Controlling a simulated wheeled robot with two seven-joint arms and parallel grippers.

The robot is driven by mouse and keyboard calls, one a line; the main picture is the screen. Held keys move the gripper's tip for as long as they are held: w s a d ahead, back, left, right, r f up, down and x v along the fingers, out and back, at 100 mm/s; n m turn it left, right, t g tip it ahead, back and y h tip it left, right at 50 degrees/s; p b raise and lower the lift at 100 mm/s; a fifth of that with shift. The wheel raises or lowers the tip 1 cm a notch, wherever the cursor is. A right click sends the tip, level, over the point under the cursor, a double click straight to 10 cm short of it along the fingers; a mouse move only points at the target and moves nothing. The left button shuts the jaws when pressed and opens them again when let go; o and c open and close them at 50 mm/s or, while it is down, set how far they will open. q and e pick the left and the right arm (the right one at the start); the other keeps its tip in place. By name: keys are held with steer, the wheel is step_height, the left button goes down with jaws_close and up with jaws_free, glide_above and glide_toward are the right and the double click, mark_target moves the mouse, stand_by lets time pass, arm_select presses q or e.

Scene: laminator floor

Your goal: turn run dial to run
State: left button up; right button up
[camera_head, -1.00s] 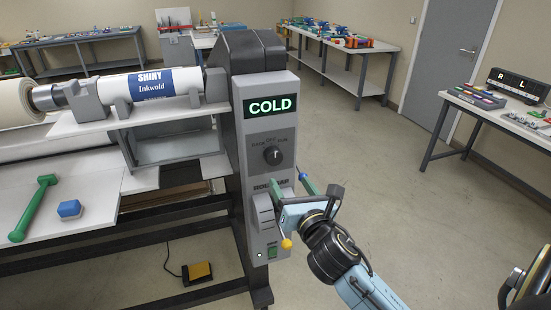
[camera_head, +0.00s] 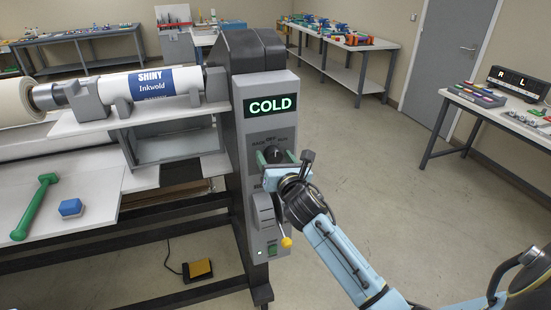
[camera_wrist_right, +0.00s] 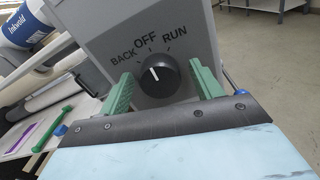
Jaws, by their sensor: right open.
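The run dial (camera_head: 274,154) is a round black knob on the grey control panel of the laminator. In the right wrist view the dial (camera_wrist_right: 157,75) shows the labels BACK, OFF and RUN above it, and its white mark points up and slightly left, near OFF. My right gripper (camera_head: 275,157) is at the dial, with its green fingers open on either side of it. In the wrist view the open fingers (camera_wrist_right: 158,88) flank the knob with gaps showing; I see no clear contact. My left gripper is not in view.
The display (camera_head: 270,106) above the dial reads COLD. A green-handled tool (camera_head: 36,208) and a blue block (camera_head: 70,208) lie on the left bed. The floor to the right is open.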

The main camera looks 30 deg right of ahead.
steer(key=c, duration=1)
